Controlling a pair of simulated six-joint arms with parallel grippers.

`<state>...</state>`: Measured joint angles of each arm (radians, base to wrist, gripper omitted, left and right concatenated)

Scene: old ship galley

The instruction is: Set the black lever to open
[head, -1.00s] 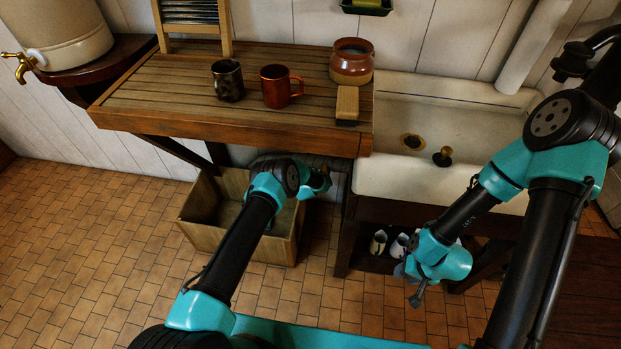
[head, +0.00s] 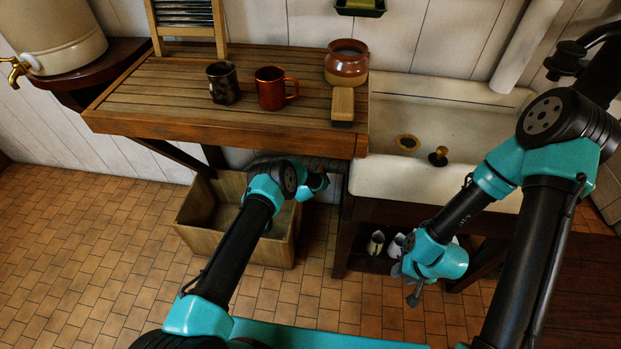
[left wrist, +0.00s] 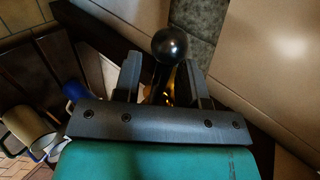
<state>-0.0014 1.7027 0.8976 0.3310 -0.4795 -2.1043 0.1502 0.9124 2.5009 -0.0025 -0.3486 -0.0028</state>
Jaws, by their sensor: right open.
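A black ball knob (left wrist: 169,45) on a dark stem, the black lever, shows in the left wrist view, with brass-coloured metal (left wrist: 181,85) beside the stem. My left gripper (left wrist: 163,75) has its two fingers apart, one on each side of the stem; I cannot tell whether either touches it. In the head view my left wrist (head: 312,182) reaches under the front edge of the wooden counter, and its fingers and the lever are hidden. My right gripper (head: 414,294) hangs open and empty above the tiled floor, in front of the sink.
The wooden counter (head: 190,122) holds a dark mug (head: 223,83), a copper-red mug (head: 271,88), a brown jar (head: 346,65) and a brush (head: 342,104). A wooden bin (head: 208,240) stands below. The white sink (head: 468,95) is at right. Floor at left is clear.

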